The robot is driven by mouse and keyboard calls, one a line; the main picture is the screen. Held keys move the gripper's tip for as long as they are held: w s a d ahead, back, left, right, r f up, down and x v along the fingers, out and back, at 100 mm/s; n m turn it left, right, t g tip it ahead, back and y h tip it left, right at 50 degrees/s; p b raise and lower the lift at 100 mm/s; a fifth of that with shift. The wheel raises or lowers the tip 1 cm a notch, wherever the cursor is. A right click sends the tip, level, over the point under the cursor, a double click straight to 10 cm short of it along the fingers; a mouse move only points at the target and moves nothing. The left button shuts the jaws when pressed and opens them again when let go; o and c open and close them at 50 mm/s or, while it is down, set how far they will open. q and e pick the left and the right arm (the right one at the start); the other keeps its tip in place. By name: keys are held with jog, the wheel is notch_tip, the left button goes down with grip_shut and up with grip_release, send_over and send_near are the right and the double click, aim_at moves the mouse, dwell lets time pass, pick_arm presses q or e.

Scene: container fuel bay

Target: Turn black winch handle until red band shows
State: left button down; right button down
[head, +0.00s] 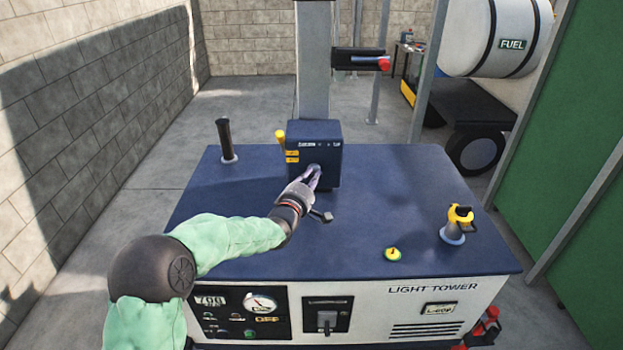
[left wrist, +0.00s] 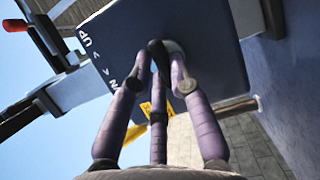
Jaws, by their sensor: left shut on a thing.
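The winch is a dark blue box (head: 325,135) with printed lettering and yellow labels, fixed at the foot of the grey mast (head: 313,60). My left gripper (head: 313,177) is at the front face of the box, its purple fingers closed in. In the left wrist view the fingers (left wrist: 162,82) close around the black winch handle (left wrist: 157,52), which meets a round grey hub on the box (left wrist: 195,35). Most of the handle is hidden by my fingers in the head view. I see no red band on the mast part in view. My right gripper is out of view.
The blue deck (head: 390,220) carries a black upright lever (head: 226,140), a yellow-topped post (head: 458,222) and a yellow-green button (head: 392,254). A black bar with a red end (head: 384,63) sticks out from the mast. A fuel tank (head: 495,40) stands behind right.

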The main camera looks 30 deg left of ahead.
pick_arm(q)
jog(key=shift+m, duration=0.4)
jog(key=shift+w+d+f+m+g+y+p, duration=0.2)
jog(key=shift+m+g+y+p, duration=1.2)
jog(key=shift+m+p, duration=2.35)
jog(key=shift+w+d+r+m+g+y+p, duration=0.1)
jog(key=shift+d+m+g+y+p, duration=0.25)
jog(key=shift+m+g+y+p, duration=2.2)
jog(key=shift+w+d+f+m+g+y+p, duration=0.2)
jog(key=shift+m+y+p, duration=0.25)
jog(key=shift+m+p, duration=4.4)
jog(key=shift+r+n+p, duration=0.15)
jog(key=shift+n+p, duration=0.9)
jog(key=shift+p, duration=0.05)
jog(key=c, duration=1.1)
grip_release()
jog(key=shift+c, duration=0.2)
jog(key=v, duration=1.2)
jog(key=shift+f, duration=0.2)
